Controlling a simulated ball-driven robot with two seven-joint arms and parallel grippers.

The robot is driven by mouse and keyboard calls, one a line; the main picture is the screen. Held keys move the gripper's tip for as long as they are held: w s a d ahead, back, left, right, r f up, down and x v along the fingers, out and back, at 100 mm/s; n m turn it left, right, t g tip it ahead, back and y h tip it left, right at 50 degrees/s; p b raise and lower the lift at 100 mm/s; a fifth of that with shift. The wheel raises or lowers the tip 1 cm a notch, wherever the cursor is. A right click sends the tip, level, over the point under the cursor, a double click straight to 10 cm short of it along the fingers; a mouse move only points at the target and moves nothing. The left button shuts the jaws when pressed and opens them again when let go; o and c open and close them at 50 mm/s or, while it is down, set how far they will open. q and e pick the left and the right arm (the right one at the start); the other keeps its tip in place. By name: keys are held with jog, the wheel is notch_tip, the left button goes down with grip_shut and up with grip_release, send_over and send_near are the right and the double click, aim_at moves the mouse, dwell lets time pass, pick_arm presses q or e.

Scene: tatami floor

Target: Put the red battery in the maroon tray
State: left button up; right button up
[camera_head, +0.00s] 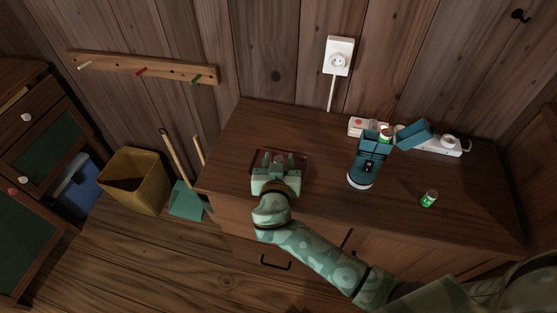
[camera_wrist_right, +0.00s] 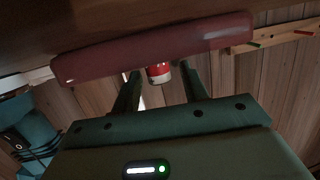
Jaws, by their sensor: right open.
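The maroon tray (camera_head: 304,161) lies on the left part of the wooden cabinet top, and its wall spans the right wrist view (camera_wrist_right: 110,62). The red battery (camera_wrist_right: 158,73) shows in the right wrist view between my fingers, partly hidden by the tray wall. It looks upright at or inside the tray; the exact contact is hidden. In the head view my gripper covers most of it. My right gripper (camera_head: 277,160) is open over the tray, its fingers (camera_wrist_right: 160,88) on either side of the battery and apart from it. My left gripper is not in view.
A teal device (camera_head: 362,170) with a tilted lid (camera_head: 413,134) holds a green battery (camera_head: 386,135). Another green battery (camera_head: 429,199) stands on the right of the cabinet top. A white power strip (camera_head: 440,147) lies at the back. The cabinet's front middle is clear.

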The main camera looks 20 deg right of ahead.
jog(key=p+v, duration=0.1)
jog(key=v, duration=1.1)
jog(key=shift+p, duration=0.35)
